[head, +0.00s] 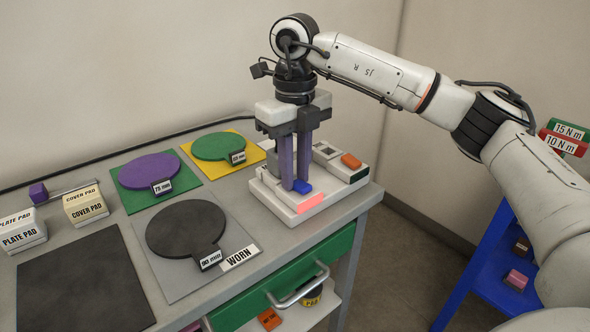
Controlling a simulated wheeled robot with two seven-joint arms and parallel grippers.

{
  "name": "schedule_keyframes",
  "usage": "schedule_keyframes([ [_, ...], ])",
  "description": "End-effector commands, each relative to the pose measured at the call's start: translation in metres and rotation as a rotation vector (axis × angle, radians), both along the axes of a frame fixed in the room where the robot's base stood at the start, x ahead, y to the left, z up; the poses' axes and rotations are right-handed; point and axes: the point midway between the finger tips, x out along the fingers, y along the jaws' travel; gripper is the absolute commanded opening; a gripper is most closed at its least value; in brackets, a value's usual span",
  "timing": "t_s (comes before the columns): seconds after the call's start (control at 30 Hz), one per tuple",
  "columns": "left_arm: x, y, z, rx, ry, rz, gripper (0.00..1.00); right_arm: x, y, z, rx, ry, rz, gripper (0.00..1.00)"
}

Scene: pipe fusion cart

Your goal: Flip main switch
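A white switch box (267,197) sits at the right end of the grey cart top. On it are a blue switch (302,187), a lit pinkish-red bar (311,203) in front and an orange switch (350,160) to the right. I cannot tell which is the main switch. My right gripper (296,188) points straight down, its two purple fingers close together and empty. Its tips are at the blue switch and partly cover it; whether they touch it is unclear. The gripper also hides part of the box behind. My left gripper is out of view.
Green, purple and dark round pads (184,229) lie left of the box, with a WORN label (240,258). COVER PAD (86,207) and PLATE PAD (22,235) blocks stand at left. A green drawer (285,285) is in front, a blue shelf (492,270) at right.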

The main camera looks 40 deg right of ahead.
Motion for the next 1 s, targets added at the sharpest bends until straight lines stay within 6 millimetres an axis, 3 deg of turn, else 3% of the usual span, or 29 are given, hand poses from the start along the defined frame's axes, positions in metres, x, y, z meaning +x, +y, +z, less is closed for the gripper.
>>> schedule_keyframes([
  [0.3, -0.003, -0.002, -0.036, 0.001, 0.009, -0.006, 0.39, -0.006, -0.001, -0.006, 0.013, -0.163, 0.003, 0.0],
  [0.5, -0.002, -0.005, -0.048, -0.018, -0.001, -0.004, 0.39, -0.01, -0.001, -0.002, 0.024, -0.292, 0.001, 0.0],
  [0.93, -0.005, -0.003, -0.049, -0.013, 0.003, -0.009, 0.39, -0.011, -0.001, 0.005, 0.026, -0.331, -0.001, 0.0],
  [0.97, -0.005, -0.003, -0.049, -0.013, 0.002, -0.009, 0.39, -0.011, -0.001, 0.005, 0.026, -0.331, -0.001, 0.22],
  [1.0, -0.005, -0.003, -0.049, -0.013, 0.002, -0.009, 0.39, -0.011, -0.001, 0.005, 0.026, -0.331, -0.001, 0.29],
])
